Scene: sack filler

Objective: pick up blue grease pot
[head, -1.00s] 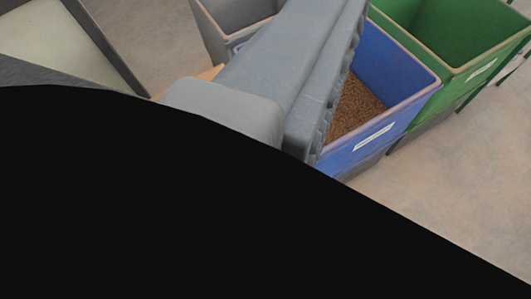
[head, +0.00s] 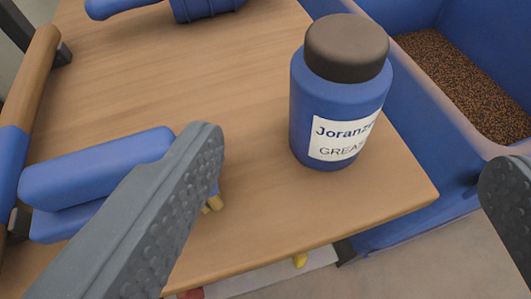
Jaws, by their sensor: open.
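The blue grease pot (head: 322,118) stands upright on the wooden table (head: 250,60), near its right corner. It has a dark brown lid and a white label reading "GREA...". My gripper (head: 350,160) is open, with one ridged grey finger at the left and the tip of the other at the right edge of the view. The pot stands between the two fingers in the picture, slightly farther off than the fingertips. Neither finger appears to touch it.
A blue bin (head: 412,107) with brown grains (head: 465,85) stands just beyond the table's right edge. A blue object with yellowish tips (head: 100,170) lies at the left, partly behind my finger. Another blue object (head: 200,8) is cut off at the top. Bare tabletop lies left of the pot.

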